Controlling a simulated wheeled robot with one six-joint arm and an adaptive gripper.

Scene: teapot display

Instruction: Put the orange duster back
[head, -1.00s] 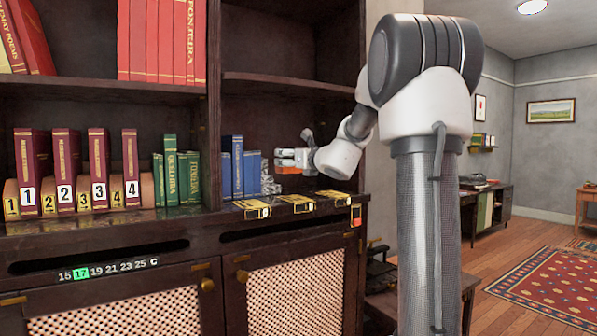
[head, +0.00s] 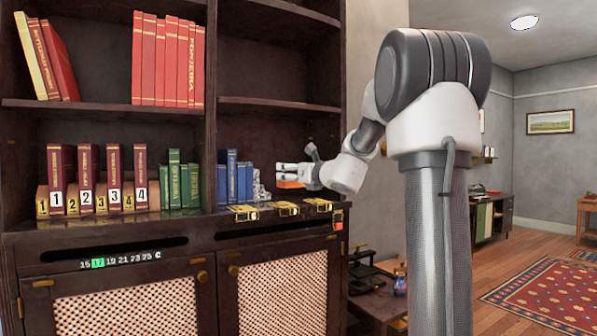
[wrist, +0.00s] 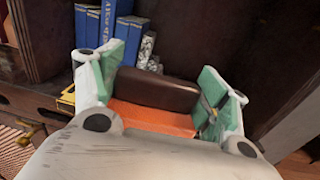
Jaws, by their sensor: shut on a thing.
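My gripper (head: 286,175) is shut on the orange duster (head: 290,185), above the right part of the cabinet ledge (head: 225,226) in the head view. In the wrist view the duster (wrist: 150,119) shows an orange part and a dark brown part between the green-padded fingers (wrist: 155,95). Part of it is hidden behind the gripper body. In the head view only a small orange patch of it shows.
Blue books (head: 233,180) and a clear glass-like object (head: 259,186) stand left of my gripper. A low table (head: 375,302) stands to the right.

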